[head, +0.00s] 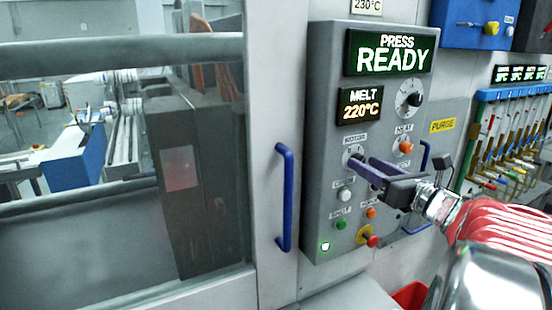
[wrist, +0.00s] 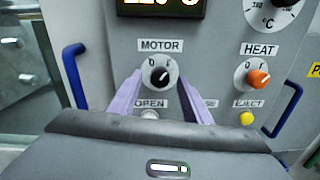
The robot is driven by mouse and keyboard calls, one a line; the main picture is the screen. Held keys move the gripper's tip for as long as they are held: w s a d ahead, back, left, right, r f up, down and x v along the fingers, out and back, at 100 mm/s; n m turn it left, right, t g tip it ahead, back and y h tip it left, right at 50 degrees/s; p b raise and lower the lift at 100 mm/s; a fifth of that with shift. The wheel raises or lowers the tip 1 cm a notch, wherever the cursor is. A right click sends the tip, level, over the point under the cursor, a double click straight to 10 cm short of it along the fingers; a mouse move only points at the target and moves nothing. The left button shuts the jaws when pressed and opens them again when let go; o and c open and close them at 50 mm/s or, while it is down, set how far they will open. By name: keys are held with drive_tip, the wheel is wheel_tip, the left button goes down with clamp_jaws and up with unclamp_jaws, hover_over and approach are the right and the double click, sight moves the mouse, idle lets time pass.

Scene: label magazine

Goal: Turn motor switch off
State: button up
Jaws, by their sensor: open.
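The motor switch (wrist: 159,73) is a round black knob with a white pointer under the label MOTOR, with marks 0 and I above it. In the wrist view its pointer leans up and to the right, toward the I. In the head view the knob (head: 352,156) is partly hidden by my fingers. My gripper (wrist: 160,88) is open, its two purple fingers standing to the left and right of the knob. I cannot tell whether they touch it. In the head view my gripper (head: 360,166) reaches the panel from the right.
The grey control panel (head: 318,110) also has an orange HEAT knob (wrist: 258,77), a yellow EJECT button (wrist: 246,118), a white OPEN button (head: 345,195) and a red-and-yellow stop button (head: 371,240). A blue handle (head: 284,198) stands left of the panel. A display reads PRESS READY (head: 392,54).

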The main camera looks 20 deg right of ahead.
drive_tip(key=shift+w, duration=0.95)
drive_tip(key=shift+c, duration=0.4)
drive_tip(key=c, duration=1)
